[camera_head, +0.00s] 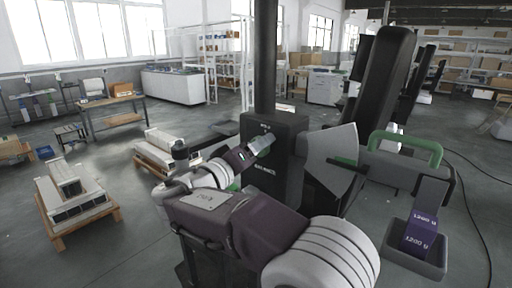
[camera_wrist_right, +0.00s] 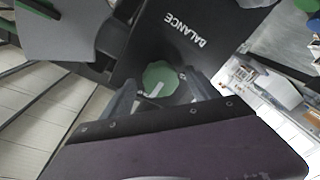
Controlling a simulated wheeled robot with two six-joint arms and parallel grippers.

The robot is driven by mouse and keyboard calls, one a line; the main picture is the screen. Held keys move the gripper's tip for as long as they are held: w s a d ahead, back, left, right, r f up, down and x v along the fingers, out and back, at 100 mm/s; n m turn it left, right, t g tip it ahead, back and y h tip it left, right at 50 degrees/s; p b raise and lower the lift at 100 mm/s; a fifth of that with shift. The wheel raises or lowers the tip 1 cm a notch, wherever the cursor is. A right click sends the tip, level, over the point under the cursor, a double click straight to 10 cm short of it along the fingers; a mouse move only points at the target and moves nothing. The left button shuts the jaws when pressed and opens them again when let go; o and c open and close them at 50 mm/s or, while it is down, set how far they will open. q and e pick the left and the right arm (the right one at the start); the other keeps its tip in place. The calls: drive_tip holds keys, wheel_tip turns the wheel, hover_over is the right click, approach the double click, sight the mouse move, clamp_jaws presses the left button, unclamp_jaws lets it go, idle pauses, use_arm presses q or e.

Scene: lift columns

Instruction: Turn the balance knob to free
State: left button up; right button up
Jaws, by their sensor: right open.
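In the head view the knob (camera_head: 262,146) stands out from the front of the dark box (camera_head: 279,183) on the column. My right gripper (camera_wrist_right: 160,92) is open, with one finger on each side of the knob and gaps visible. In the head view my right gripper (camera_head: 246,154) points at the knob. Position marks around the knob are not readable. My left gripper is not in view.
A grey carriage with a green handle (camera_head: 408,146) is right of the box. Pallets with white blocks (camera_head: 72,206) stand on the floor at left. A tall dark column rises behind the box.

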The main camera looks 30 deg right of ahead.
drive_tip(key=shift+w+d, duration=0.2)
drive_tip(key=shift+d, duration=0.1)
drive_tip(key=shift+c, duration=0.2)
drive_tip(key=c, duration=1.3)
